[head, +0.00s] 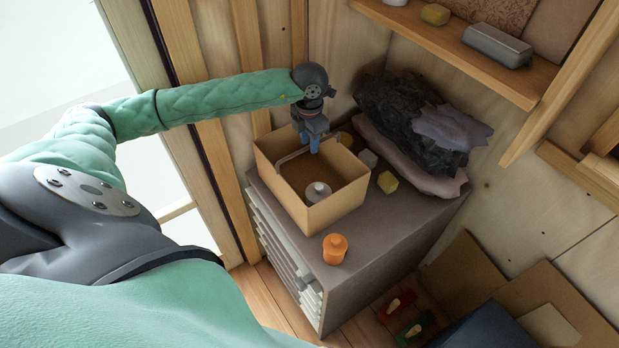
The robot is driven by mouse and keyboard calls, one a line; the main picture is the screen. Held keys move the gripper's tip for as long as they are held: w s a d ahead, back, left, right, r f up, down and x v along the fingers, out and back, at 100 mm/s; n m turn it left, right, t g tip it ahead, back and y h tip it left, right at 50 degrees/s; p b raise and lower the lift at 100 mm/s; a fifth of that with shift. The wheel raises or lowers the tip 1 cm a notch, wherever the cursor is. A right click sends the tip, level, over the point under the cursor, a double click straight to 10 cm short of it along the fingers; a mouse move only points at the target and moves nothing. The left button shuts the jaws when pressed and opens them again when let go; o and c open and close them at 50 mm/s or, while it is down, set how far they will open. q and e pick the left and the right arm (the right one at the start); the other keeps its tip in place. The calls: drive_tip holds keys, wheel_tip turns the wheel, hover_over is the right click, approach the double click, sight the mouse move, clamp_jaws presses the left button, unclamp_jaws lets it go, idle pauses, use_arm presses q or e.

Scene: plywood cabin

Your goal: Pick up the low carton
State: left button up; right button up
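The low carton (338,207) is an open tan box standing on the grey-brown top of a drawer cabinet. A grey-white round lidded object (318,192) sits inside it, and a thin grey curved strip shows near its back left inner wall. My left gripper (314,147) points down at the carton's back rim, its blue fingertips overlapping the rim and opening in the picture. Whether the fingers touch the carton, or are open or shut, I cannot tell. The gripper hides part of the back rim. My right gripper is not in view.
An orange jar (335,248) stands near the cabinet's (390,235) front edge. A wooden shelf (450,48) with a grey case (497,46) hangs above. Boards lean at lower right.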

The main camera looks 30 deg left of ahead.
use_arm(q)
drive_tip(key=shift+f, duration=1.3)
clamp_jaws()
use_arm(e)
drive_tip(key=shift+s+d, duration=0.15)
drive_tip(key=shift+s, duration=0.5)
